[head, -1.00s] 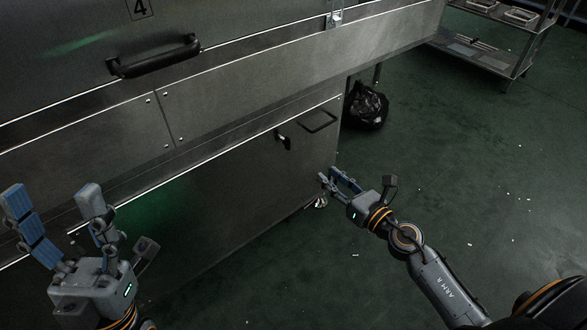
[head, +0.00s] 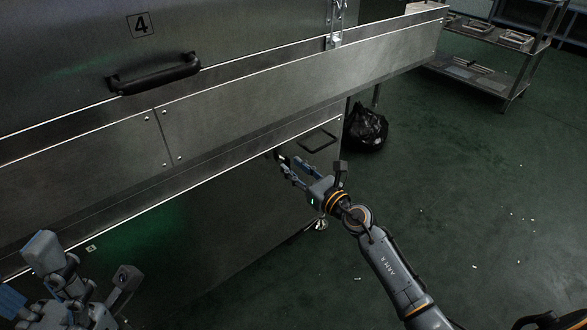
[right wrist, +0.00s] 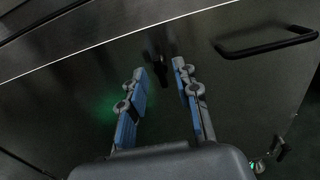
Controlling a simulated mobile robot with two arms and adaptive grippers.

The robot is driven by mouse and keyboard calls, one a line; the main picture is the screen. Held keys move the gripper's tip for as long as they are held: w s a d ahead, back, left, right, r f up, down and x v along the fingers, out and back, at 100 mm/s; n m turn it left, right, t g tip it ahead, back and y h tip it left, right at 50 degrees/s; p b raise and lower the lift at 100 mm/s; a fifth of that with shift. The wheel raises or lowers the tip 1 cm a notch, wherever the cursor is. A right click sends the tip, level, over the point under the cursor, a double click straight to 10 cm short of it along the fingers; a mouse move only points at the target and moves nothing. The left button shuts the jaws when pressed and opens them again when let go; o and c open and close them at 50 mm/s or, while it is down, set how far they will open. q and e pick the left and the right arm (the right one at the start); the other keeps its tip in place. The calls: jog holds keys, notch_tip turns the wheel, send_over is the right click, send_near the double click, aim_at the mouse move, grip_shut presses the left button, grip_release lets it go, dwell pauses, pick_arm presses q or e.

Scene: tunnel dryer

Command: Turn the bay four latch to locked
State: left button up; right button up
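A small black turn latch (head: 279,154) sits on the lower steel panel, partly hidden by my right gripper (head: 290,168) in the head view. In the right wrist view the dark latch (right wrist: 158,56) lies just beyond and between the fingertips, pointing roughly up and down; its exact angle is hard to tell. My right gripper (right wrist: 159,73) is open, with no visible contact. My left gripper (head: 25,275) is open and empty at the lower left, partly out of frame.
A black door handle (head: 155,74) and a metal clasp (head: 335,38) are on the upper part. A black loop handle (head: 318,141) is right of the latch. A black bag (head: 367,128) stands on the floor by the cabinet. A shelf rack (head: 490,62) stands behind.

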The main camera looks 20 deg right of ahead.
jog(key=shift+w+a, duration=0.15)
jog(key=shift+w, duration=0.25)
jog(key=shift+c, duration=0.4)
grip_shut()
